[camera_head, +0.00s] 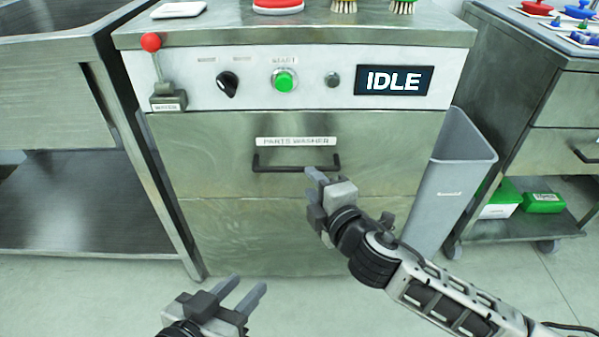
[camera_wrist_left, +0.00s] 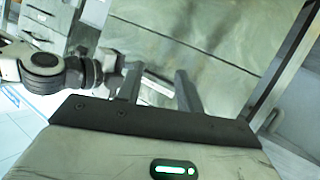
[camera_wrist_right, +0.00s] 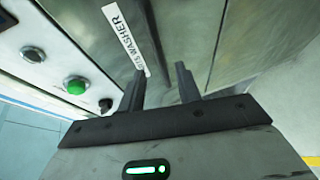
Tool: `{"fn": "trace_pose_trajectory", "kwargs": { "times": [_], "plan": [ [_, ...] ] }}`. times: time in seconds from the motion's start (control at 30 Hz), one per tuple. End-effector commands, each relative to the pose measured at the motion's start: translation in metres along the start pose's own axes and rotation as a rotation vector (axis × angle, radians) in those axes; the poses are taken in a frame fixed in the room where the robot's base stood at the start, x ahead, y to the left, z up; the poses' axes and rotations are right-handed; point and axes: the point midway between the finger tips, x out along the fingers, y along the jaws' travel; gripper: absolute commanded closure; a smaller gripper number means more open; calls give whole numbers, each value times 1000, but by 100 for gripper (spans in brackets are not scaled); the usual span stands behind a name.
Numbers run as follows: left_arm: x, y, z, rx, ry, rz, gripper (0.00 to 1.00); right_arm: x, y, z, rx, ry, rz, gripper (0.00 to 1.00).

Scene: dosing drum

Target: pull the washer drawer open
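The parts washer's drawer front (camera_head: 215,160) is steel, with a "PARTS WASHER" label, and looks flush in the cabinet. Its dark bar handle (camera_head: 285,167) runs across the front below the label. My right gripper (camera_head: 322,185) is at the right end of the handle, fingers pointing at the drawer; contact cannot be made out. Its fingers are apart in the right wrist view (camera_wrist_right: 160,85), where the label (camera_wrist_right: 125,38) shows just beyond them. My left gripper (camera_head: 243,290) is low in front of the cabinet, away from the handle, with its fingers apart and empty.
Above the drawer are a red-knobbed lever (camera_head: 151,43), a black dial (camera_head: 227,84), a green button (camera_head: 284,81) and a display (camera_head: 394,80) reading IDLE. A grey bin (camera_head: 450,180) stands right of the cabinet. A steel sink table (camera_head: 60,100) stands left. The floor in front is clear.

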Motion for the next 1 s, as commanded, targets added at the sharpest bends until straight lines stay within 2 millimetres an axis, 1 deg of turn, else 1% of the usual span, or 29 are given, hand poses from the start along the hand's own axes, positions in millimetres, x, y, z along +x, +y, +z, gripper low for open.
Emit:
{"fn": "trace_pose_trajectory", "kwargs": {
  "times": [0.03, 0.1, 0.2, 0.3, 0.4, 0.5, 0.77, 0.8, 0.83, 0.87, 0.9, 1.0],
  "plan": [
    [1, 1, 2, 1, 13, 5, 64, 13, -2, 0, -1, 1, 3, 66],
    [0, 2, -1, 3, 34, 11, 64, 27, -2, 0, 0, 0, 2, 66],
    [-1, 4, -3, 3, 56, 18, 64, 45, -2, 0, 1, 0, 1, 66],
    [-2, 6, -5, -6, 74, 25, 64, 58, -2, 0, 1, 0, 1, 66],
    [-3, 7, -8, -15, 85, 31, 64, 66, -2, 0, 2, 1, 0, 66],
    [-3, 7, -9, -20, 90, 34, 64, 70, -1, 0, 2, 0, -1, 66],
    [-3, 8, -10, -23, 91, 37, 64, 71, -1, 0, 3, 0, -2, 66],
    [-3, 8, -10, -23, 92, 37, 64, 71, -1, 0, 3, 0, -2, 72],
    [-3, 8, -10, -23, 92, 37, 64, 71, -1, 0, 3, 0, -1, 80],
    [-3, 8, -10, -22, 92, 37, 64, 71, -1, 0, 3, 0, -1, 88],
    [-3, 8, -11, -22, 93, 37, 64, 71, -1, 0, 2, 0, -1, 100],
    [-2, 8, -12, -20, 96, 38, 64, 71, -1, 0, 2, 0, -1, 100]
  ]
}}
